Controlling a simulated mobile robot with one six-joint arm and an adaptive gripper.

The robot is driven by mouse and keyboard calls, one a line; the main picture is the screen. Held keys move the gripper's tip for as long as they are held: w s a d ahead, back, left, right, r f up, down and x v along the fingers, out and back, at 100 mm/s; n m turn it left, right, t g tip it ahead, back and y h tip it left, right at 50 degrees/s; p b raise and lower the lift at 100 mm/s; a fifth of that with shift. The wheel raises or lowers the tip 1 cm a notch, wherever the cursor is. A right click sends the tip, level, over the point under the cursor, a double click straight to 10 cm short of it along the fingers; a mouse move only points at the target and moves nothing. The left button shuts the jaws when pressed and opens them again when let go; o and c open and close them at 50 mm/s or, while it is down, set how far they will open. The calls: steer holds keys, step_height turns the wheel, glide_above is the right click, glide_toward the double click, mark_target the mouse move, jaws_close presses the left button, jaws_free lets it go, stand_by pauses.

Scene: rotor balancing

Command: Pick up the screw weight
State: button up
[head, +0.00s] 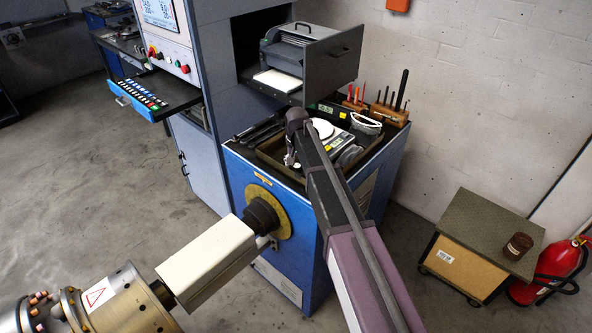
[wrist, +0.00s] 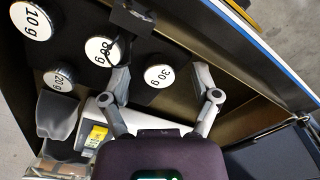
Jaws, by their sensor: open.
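Several round weights with white labelled tops show in the wrist view, in a dark tray. One reads 30 g (wrist: 158,76), one 10 g (wrist: 31,21) and a smaller one 20 g (wrist: 60,78). Another (wrist: 101,50) has a label partly covered by a dark curved piece. Which one is the screw weight I cannot tell. My gripper (wrist: 161,73) is open, with its fingers spread to either side of the 30 g weight in the picture. No contact is visible, and the height between them is unclear. In the head view my arm hides the fingertips and the weights.
A tool block (head: 389,116) stands behind. A black bracket (wrist: 132,19) lies near the weights.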

stand_by(0.5)
steer(key=c, duration=1)
steer(key=shift+r, duration=0.15)
step_height(320, 180, up, 10)
steer(key=p, duration=1)
step_height(320, 180, up, 5)
steer(key=p, duration=0.5)
glide_above(297, 165)
stand_by(0.5)
